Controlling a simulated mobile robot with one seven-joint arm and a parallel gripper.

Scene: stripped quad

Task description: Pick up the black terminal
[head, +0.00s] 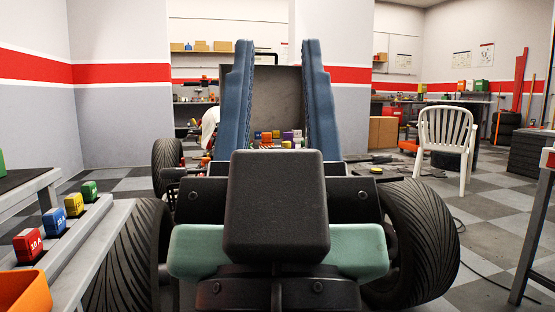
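I cannot pick out a black terminal with certainty in the head view. A cluster of small coloured blocks (267,135), red, yellow, orange and purple, sits in the middle of the stripped quad (277,251), between two upright blue panels (236,115). The cluster is small and partly hidden by a large black padded block (276,205) in front of it. Any terminal among those parts is too small or hidden to tell. My gripper is not in view.
Big tyres (417,240) flank the quad. A white chair (446,140) stands at right on open checkered floor.

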